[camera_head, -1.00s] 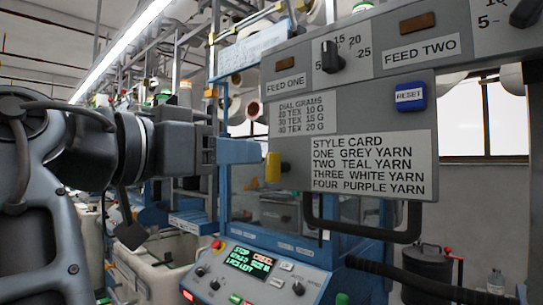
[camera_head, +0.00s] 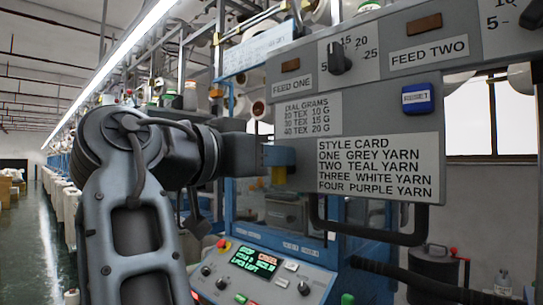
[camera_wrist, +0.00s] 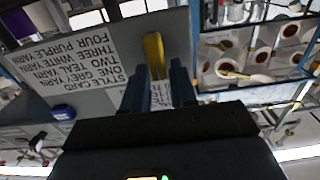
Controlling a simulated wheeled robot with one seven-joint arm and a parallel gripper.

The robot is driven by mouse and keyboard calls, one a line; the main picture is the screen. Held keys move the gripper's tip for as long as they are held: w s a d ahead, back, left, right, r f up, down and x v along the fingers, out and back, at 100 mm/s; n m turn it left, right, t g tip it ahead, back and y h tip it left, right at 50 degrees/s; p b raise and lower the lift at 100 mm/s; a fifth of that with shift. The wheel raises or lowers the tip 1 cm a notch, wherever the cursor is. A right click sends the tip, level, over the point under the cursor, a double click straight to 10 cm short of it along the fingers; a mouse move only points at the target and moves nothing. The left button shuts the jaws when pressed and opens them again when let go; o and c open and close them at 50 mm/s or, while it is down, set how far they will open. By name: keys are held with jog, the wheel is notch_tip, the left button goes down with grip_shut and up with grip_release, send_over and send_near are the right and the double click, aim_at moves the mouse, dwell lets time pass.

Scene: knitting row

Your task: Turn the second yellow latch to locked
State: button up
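One yellow latch (camera_head: 279,175) shows at the left edge of the grey panel (camera_head: 300,150), beside the style card. It points down, and its upper part is hidden by my gripper (camera_head: 290,157) in the head view. In the wrist view, which is upside down, the yellow latch (camera_wrist: 154,52) lies at the tips of my gripper (camera_wrist: 162,72). The two dark fingers stand apart with a gap between them, one on each side of the latch's near end. I cannot tell whether either finger touches it. No other yellow latch is visible.
The panel carries a style card (camera_head: 375,167), a black dial (camera_head: 338,57) and a blue reset button (camera_head: 416,98). A black handle (camera_head: 370,234) sticks out below it. A control console (camera_head: 262,267) stands lower down. Yarn cones (camera_wrist: 262,54) sit on a rack to the right in the wrist view.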

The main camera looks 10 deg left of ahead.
grip_shut()
jog(key=shift+f+b, duration=0.1)
jog(key=shift+b, duration=0.2)
jog(key=m+b, duration=0.2)
jog(key=b, duration=0.1)
jog(key=m+b, duration=0.3)
jog(key=s+d+m+b, duration=0.1)
jog(key=m+b, duration=0.2)
jog(key=shift+f, duration=0.4)
jog(key=m+b, duration=0.2)
jog(key=m, duration=0.1)
jog(key=m+b, duration=0.2)
jog(key=shift+s+d+f, duration=0.1)
jog(key=shift+d+f, duration=0.1)
jog(key=shift+f, duration=0.1)
jog(key=shift+d+f+m+b, duration=0.15)
jog(key=shift+m+b, duration=0.5)
jog(key=shift+m, duration=0.55)
jog(key=shift+a+f+m+b, duration=0.15)
jog(key=shift+m+b, duration=0.45)
jog(key=shift+m, duration=0.6)
jog(key=shift+d, duration=0.1)
jog(key=shift+o, duration=1.7)
grip_release()
